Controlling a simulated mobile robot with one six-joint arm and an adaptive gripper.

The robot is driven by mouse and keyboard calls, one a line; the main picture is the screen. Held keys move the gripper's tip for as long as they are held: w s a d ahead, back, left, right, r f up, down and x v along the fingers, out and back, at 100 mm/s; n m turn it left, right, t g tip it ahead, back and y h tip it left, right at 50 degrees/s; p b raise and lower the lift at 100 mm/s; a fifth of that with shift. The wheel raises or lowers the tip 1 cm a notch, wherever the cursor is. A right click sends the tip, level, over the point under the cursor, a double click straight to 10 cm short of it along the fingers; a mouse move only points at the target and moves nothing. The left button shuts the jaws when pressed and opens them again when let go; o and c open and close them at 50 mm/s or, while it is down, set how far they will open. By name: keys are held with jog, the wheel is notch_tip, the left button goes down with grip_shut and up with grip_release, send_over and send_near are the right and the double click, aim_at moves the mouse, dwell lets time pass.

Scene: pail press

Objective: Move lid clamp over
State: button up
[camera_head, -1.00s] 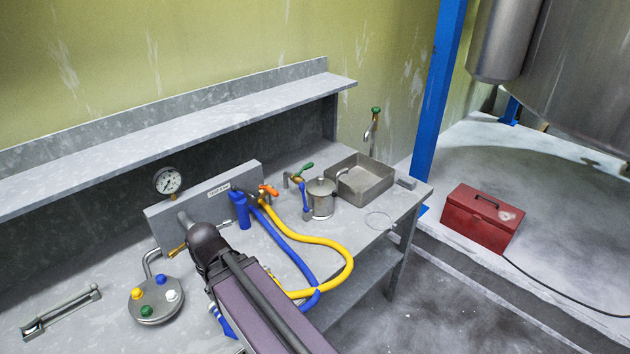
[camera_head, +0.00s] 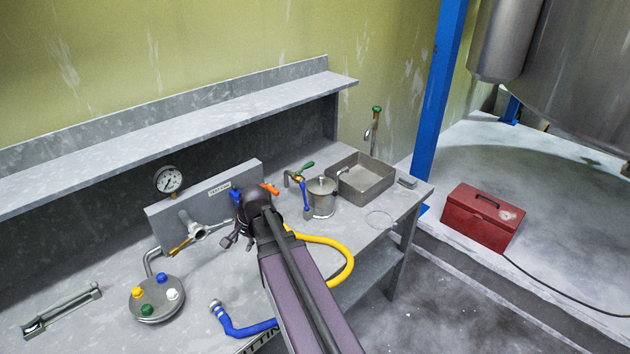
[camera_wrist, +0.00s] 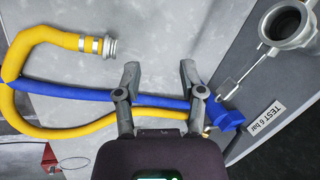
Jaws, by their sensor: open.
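My gripper (camera_head: 238,238) is open and empty in front of the test block. In the wrist view its two fingers (camera_wrist: 160,80) stand apart, with a blue hose (camera_wrist: 150,98) crossing between and behind them; contact cannot be told. No part is plainly marked as a lid clamp. A slim metal bar with a fitting at one end (camera_head: 62,311) lies at the left of the bench, apart from my gripper. A lidded metal pail (camera_head: 321,197) stands right of my gripper, and a round metal lid-like disc with coloured knobs (camera_head: 156,300) lies left of it.
The test block (camera_head: 165,222) carries a gauge (camera_head: 168,180) and an open pipe end (camera_wrist: 285,22). A yellow hose (camera_head: 345,262) loops over the bench edge; its metal coupling (camera_wrist: 110,47) is free. A tray (camera_head: 365,185) stands at the right. A shelf (camera_head: 170,140) overhangs behind.

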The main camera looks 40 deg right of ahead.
jog(key=w+d+r+m+t, duration=0.1)
jog(key=w+d+m+t, duration=0.15)
jog(key=d+m, duration=0.45)
jog(key=w+d+r+m+t, duration=0.1)
jog(key=w+d+m, duration=0.25)
jog(key=d, duration=0.45)
jog(key=m+t+h, duration=0.2)
jog(key=m+t, duration=0.1)
jog(key=m, duration=0.9)
send_near(304, 184)
jog(key=x, duration=0.2)
jog(key=shift+d+f, duration=0.15)
jog(key=shift+w+f, duration=0.15)
jog(key=b+x, duration=0.5)
jog(key=x, duration=0.2)
jog(key=shift+w+f+b, duration=0.2)
jog(key=shift+f+b, duration=0.1)
jog(key=shift+b, duration=0.05)
jog(key=shift+r, duration=0.15)
jog(key=c, duration=0.6)
